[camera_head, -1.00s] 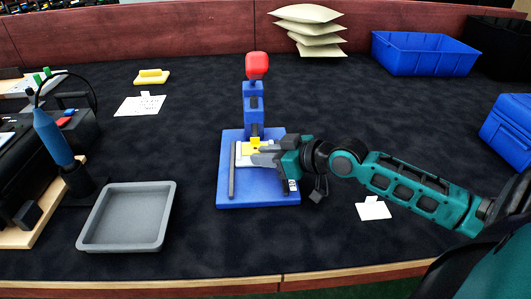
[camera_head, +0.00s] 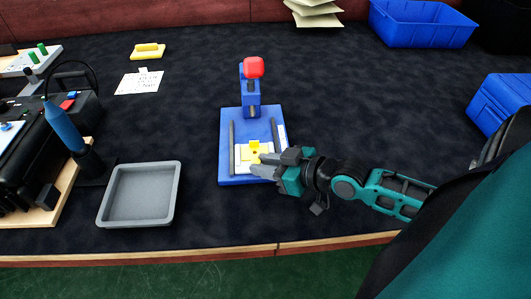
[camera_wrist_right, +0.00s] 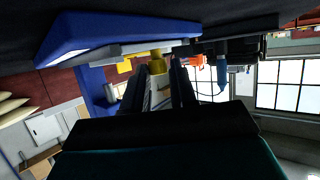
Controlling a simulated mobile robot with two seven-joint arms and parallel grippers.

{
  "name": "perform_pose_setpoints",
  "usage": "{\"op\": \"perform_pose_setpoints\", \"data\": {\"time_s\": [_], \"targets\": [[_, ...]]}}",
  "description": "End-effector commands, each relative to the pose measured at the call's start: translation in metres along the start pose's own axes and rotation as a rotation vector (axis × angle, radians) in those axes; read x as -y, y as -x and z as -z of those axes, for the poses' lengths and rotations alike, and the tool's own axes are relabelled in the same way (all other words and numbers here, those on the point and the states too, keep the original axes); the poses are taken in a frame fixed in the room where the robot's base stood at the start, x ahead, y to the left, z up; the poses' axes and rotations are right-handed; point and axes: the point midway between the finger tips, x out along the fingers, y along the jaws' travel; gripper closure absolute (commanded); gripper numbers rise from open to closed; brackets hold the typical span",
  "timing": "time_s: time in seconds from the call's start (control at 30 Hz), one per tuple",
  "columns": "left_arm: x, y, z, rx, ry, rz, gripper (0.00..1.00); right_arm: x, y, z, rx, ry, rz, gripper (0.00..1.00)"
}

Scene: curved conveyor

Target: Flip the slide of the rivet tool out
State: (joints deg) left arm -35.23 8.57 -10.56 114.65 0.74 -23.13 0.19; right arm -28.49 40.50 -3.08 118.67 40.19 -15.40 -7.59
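The rivet tool is a blue base (camera_head: 230,176) with two dark side rails and a blue post topped by a red knob (camera_head: 254,67). Its white slide (camera_head: 240,164) carries a yellow piece (camera_head: 254,147) and lies near the front of the base, in front of the post. My right gripper (camera_head: 258,164) is at the slide's right front, its fingers apart and pointing left. In the right wrist view, the yellow piece (camera_wrist_right: 157,62) shows between and beyond the spread fingertips; contact is unclear. My left gripper is not in view.
A grey tray (camera_head: 107,213) stands to the left. A blue pen-shaped tool (camera_head: 64,127) stands beside a black box. A blue bin (camera_head: 425,35) and a blue case (camera_head: 500,103) are on the right. Dark table is clear between the rivet tool and the tray.

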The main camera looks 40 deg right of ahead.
Motion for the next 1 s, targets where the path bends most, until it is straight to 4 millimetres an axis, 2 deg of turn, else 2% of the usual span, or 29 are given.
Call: {"op": "perform_pose_setpoints", "data": {"time_s": [0.03,0.23,0.67,0.87,1.0], "targets": [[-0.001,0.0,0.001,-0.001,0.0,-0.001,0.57,0.004,0.0,-0.003,0.007,-0.005,0.007,0.72],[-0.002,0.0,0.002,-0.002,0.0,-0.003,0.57,0.002,0.0,-0.002,0.005,-0.004,0.004,0.52],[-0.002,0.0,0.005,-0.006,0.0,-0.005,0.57,0.001,0.002,-0.001,0.003,-0.002,0.001,0.52],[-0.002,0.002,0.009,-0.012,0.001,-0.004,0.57,0.001,0.02,-0.001,0.006,-0.002,0.002,0.52],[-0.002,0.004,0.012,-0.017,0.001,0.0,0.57,0.001,0.041,-0.001,0.009,-0.002,0.002,0.52]]}}
